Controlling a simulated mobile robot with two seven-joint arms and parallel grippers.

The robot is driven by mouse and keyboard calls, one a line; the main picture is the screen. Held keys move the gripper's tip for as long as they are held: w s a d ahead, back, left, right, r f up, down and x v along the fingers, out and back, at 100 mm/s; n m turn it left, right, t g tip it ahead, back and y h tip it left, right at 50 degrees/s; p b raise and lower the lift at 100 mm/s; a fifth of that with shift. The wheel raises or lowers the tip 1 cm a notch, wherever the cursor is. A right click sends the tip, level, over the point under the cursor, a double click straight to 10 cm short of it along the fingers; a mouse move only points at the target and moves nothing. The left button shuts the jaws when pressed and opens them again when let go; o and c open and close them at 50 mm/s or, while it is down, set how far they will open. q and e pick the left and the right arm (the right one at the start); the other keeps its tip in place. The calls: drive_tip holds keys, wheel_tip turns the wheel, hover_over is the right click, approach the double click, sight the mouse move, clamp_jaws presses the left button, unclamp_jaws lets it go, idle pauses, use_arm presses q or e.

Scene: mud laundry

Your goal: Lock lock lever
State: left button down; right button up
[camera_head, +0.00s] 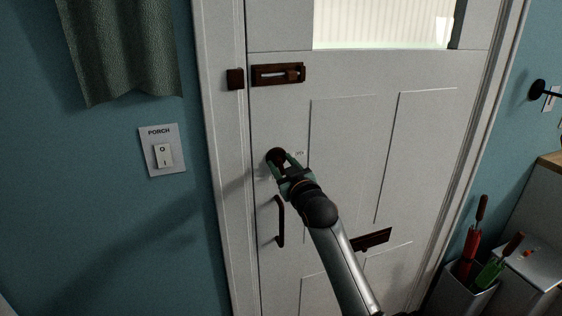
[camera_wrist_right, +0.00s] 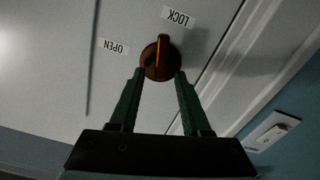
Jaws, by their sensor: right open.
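The lock lever (camera_wrist_right: 159,58) is a round orange-brown knob with a raised ridge on the white door (camera_head: 345,90). In the right wrist view its ridge points up, nearer the LOCK label (camera_wrist_right: 178,17) than the OPEN label (camera_wrist_right: 114,47). In the head view the knob (camera_head: 275,154) shows dark, partly hidden by my gripper. My right gripper (camera_wrist_right: 159,75) is open, its green fingertips at the near edge of the knob, one on each side. Whether they touch it I cannot tell. The right gripper also shows in the head view (camera_head: 283,163). My left gripper is not in view.
A dark pull handle (camera_head: 280,222) is below the knob and a slide bolt (camera_head: 278,74) above it. A mail slot (camera_head: 371,239) lies beside my right arm. A PORCH switch (camera_head: 162,152) is on the left wall. Bins with tools stand at the lower right.

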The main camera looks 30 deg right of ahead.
drive_tip(key=shift+w+d, duration=0.1)
drive_tip(key=shift+w, duration=0.3)
clamp_jaws()
idle(0.4)
